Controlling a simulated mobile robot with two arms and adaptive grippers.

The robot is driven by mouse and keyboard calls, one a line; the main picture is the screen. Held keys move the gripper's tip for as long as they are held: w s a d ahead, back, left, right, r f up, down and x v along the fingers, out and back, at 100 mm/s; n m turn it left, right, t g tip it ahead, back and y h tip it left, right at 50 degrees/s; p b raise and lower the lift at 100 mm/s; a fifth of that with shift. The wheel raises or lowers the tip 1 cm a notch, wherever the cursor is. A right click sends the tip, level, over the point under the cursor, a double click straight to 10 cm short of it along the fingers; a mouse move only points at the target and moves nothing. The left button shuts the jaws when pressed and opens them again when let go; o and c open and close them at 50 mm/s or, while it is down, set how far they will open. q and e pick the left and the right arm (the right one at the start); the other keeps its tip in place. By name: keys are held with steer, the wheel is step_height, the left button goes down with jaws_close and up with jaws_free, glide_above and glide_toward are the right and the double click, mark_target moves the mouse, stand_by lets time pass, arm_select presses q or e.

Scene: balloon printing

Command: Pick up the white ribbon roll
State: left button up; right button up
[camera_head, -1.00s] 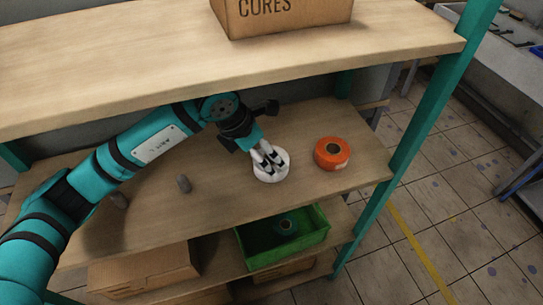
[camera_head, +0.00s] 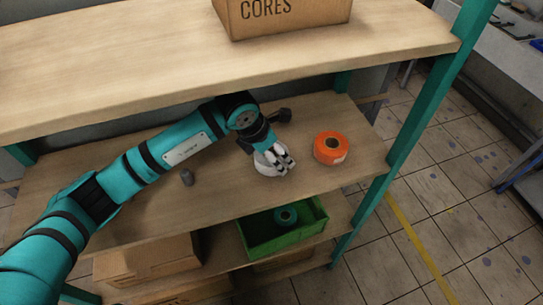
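The white ribbon roll (camera_head: 262,168) lies on the middle shelf (camera_head: 225,195), and the gripper covers part of it. My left gripper (camera_head: 285,165) reaches in from the left under the upper shelf. Its pale fingers point down and to the right at the roll's right side. They overlap the roll in the picture. I cannot tell whether they touch it or how far apart they are. My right gripper is not in view.
An orange roll (camera_head: 331,148) lies just right of the white roll. A small grey cylinder (camera_head: 187,177) stands to the left. The upper shelf (camera_head: 150,75), with a cardboard box (camera_head: 285,15), hangs over my arm. A green bin (camera_head: 265,240) sits below. A teal post (camera_head: 415,115) is at right.

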arm_select(q)
steer(key=c, duration=0.6)
steer(key=shift+r, duration=0.1)
